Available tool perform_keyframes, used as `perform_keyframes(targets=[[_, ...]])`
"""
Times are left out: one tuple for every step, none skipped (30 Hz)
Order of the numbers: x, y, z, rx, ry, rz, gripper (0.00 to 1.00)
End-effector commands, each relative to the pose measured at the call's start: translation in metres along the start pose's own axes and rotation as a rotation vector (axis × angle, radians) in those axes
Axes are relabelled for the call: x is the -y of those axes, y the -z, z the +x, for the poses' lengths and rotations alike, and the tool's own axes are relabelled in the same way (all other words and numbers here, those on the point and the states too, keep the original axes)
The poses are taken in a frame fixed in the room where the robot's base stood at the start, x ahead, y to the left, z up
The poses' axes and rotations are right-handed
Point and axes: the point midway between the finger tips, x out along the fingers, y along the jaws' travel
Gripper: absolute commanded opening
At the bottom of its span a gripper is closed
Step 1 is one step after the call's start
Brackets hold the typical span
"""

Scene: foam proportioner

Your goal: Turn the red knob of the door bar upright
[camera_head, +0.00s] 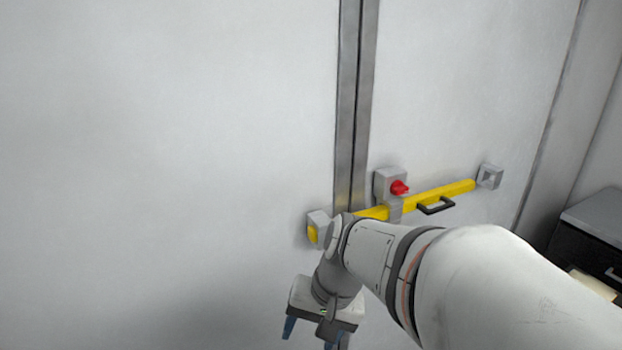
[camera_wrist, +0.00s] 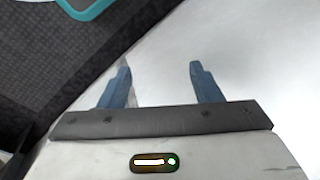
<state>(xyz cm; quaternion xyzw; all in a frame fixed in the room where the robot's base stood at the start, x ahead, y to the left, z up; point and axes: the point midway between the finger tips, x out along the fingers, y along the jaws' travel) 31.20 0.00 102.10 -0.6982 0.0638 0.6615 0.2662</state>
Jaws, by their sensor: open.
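The red knob (camera_head: 400,188) sits on a grey block (camera_head: 388,182) on the right door panel, right of the centre seam. The yellow door bar (camera_head: 448,192) runs across below the knob, sloping up to the right in the picture, with a black handle (camera_head: 436,206) on it. My arm hides part of the bar's left half. My gripper (camera_head: 309,335) is below and left of the knob, well apart from it, pointing down. In the wrist view its two blue fingers (camera_wrist: 160,85) are apart with nothing between them.
A grey bracket (camera_head: 318,228) holds the bar's left end on the left panel. Another bracket (camera_head: 489,176) stands by its right end. A dark cabinet (camera_head: 590,240) is at the far right. The left door panel (camera_head: 160,150) is bare and clear.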

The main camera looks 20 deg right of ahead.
Motion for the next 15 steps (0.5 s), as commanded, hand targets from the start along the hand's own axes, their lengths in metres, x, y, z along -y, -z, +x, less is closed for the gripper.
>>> perform_keyframes(targets=[[0.002, 0.010, -0.004, 0.048, 0.081, 0.179, 0.58], [0.004, 0.016, -0.006, 0.074, 0.138, 0.286, 0.58], [0.008, 0.026, -0.010, 0.109, 0.217, 0.426, 0.58], [0.010, 0.035, -0.013, 0.133, 0.279, 0.530, 0.58], [0.011, 0.046, -0.018, 0.154, 0.343, 0.630, 0.58], [0.011, 0.061, -0.025, 0.182, 0.431, 0.763, 0.58], [0.009, 0.074, -0.031, 0.201, 0.500, 0.861, 0.58], [0.006, 0.088, -0.038, 0.217, 0.572, 0.956, 0.58], [0.000, 0.107, -0.049, 0.237, 0.673, 1.080, 0.58], [-0.007, 0.122, -0.058, 0.250, 0.752, 1.169, 0.58], [-0.016, 0.138, -0.067, 0.260, 0.832, 1.255, 0.58], [-0.031, 0.157, -0.079, 0.271, 0.940, 1.359, 0.58], [-0.043, 0.171, -0.089, 0.276, 1.021, 1.433, 0.58], [-0.057, 0.183, -0.099, 0.280, 1.102, 1.499, 0.58], [-0.076, 0.198, -0.110, 0.282, 1.204, 1.576, 0.58]])
